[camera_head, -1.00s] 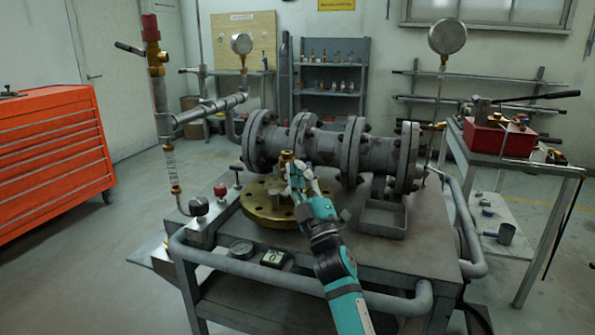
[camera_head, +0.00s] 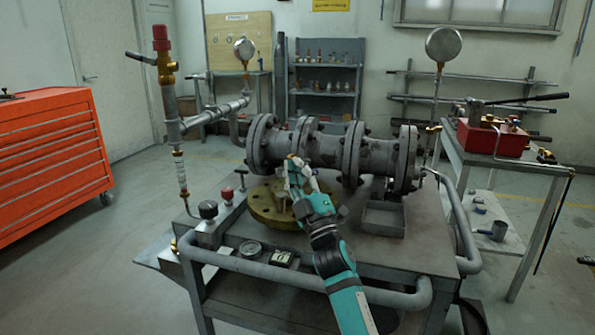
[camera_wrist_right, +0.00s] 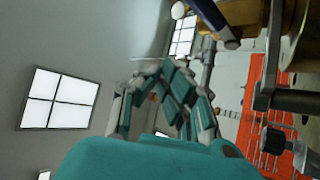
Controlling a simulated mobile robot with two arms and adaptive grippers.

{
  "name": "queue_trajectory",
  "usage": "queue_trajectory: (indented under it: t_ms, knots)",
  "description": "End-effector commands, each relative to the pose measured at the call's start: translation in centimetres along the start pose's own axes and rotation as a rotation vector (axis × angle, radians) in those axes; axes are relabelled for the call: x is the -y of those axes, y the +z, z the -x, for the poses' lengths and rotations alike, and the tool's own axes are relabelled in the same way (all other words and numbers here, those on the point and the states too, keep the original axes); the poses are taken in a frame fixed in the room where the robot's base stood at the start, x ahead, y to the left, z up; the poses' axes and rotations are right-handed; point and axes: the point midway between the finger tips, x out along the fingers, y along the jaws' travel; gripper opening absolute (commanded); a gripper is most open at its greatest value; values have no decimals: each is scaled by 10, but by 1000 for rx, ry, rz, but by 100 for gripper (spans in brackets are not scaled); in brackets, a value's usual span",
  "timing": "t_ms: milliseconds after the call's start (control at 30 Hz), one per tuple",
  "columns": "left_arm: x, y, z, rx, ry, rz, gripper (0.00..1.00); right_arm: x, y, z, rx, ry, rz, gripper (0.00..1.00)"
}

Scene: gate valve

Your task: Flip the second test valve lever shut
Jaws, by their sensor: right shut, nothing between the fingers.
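My right gripper (camera_head: 294,172) is shut and empty, in front of the flanged pipe and above the brass flange disc (camera_head: 262,205). In the right wrist view its fingers (camera_wrist_right: 165,92) are closed together with nothing held. A brass fitting (camera_wrist_right: 240,14) with a dark blue lever (camera_wrist_right: 214,18) shows at the top of that view, close to the fingers but apart from them. In the head view my gripper hides this fitting. A black lever (camera_head: 140,58) sticks out left from the red-capped standpipe (camera_head: 163,70). I cannot tell which lever is the second test valve's.
The flanged pipe (camera_head: 330,148) lies across the cart behind my gripper. A grey block with black (camera_head: 208,209) and red (camera_head: 226,195) knobs stands left of the disc. A rail (camera_head: 290,285) runs along the cart's front.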

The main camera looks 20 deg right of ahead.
Motion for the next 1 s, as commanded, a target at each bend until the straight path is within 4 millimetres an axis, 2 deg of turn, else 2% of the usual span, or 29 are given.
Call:
queue_trajectory:
  t_ms: [33, 67, 300, 500, 700, 1000]
  knots:
    - [0, 4, -6, 9, 1, -1, 66, -4, -2, -4, 0, -1, 1, 0]
    - [-1, 3, -7, 2, 1, -1, 66, 1, -1, 3, 2, -4, -1, 0]
    - [1, -5, 10, -10, -2, 1, 66, 21, -3, 50, 2, -2, -4, 0]
    - [2, -9, 24, -14, -3, 2, 66, 33, -6, 80, 2, -2, -3, 0]
    - [2, -11, 30, -17, -4, 3, 66, 36, -7, 90, 0, 0, -1, 0]
    - [2, -11, 30, -16, -4, 3, 66, 36, -7, 91, 0, 0, -1, 0]
